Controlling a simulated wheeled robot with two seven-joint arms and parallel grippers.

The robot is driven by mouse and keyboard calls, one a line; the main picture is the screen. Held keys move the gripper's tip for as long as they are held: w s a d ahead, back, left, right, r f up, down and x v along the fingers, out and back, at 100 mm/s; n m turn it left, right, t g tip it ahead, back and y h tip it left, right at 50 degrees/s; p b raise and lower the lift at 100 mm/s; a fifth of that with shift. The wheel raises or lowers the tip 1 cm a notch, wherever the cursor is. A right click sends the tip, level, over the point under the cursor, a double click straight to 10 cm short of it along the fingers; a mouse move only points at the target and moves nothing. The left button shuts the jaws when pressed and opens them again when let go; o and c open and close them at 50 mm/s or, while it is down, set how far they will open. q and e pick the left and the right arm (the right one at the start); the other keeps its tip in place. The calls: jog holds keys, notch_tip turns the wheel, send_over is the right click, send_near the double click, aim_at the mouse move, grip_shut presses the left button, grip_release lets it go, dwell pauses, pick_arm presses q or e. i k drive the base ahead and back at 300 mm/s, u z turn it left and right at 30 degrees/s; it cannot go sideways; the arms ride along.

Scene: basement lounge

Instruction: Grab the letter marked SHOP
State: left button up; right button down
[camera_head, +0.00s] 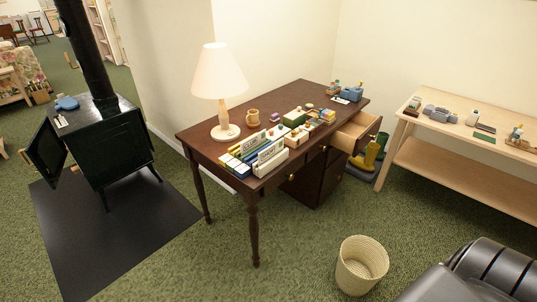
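Two white pieces with dark lettering stand upright at the front left end of the brown desk (188,137). The rear one is a lettered white piece (252,141), and the nearer one is a second lettered white piece (271,151). The lettering is too small to read surely, so I cannot tell which is marked SHOP. Blue, yellow and green flat items (236,165) lie around them. Neither of my grippers is in view.
A lamp (219,90), a mug (252,117) and small items stand on the desk. Its right drawer (357,131) is open. A black stove (112,140) with open door stands left.

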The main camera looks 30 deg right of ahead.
aim_at(267, 153)
jog(key=u, duration=1.1)
jog(key=i, duration=1.3)
jog(key=z, duration=4.15)
